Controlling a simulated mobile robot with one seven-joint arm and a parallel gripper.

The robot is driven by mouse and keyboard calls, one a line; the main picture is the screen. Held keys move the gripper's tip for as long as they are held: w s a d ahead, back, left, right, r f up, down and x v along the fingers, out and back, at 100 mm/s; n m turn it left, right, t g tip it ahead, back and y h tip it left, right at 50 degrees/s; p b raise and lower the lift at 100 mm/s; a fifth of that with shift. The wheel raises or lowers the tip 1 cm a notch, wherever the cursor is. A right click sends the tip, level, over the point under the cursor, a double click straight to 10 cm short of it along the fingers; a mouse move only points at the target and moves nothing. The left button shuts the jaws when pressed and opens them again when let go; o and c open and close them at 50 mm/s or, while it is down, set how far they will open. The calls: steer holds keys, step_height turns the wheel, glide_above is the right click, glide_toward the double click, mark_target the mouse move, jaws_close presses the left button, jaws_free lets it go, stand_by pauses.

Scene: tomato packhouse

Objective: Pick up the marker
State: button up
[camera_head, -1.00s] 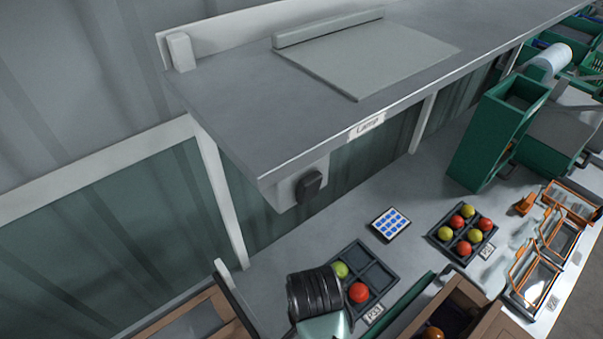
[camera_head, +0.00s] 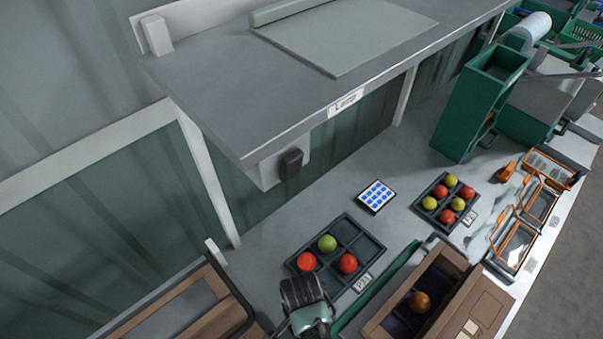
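I cannot make out a marker anywhere in view. Part of my own arm, a black ribbed section with a pale teal link, shows at the bottom centre, in front of the near dark tray (camera_head: 371,250). The fingers of my gripper are not visible, so I cannot see whether it is open or shut.
The near tray holds two red tomatoes and one green. A far tray (camera_head: 420,206) holds several. A blue-keyed pad (camera_head: 375,196) lies between. A grey shelf labelled Lamp (camera_head: 230,95) overhangs the bench. A brown box (camera_head: 460,262) and green bin (camera_head: 470,115) stand right.

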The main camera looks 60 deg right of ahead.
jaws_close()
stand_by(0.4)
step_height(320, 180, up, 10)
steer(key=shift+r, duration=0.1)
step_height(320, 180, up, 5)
steer(key=p, duration=0.5)
stand_by(0.7)
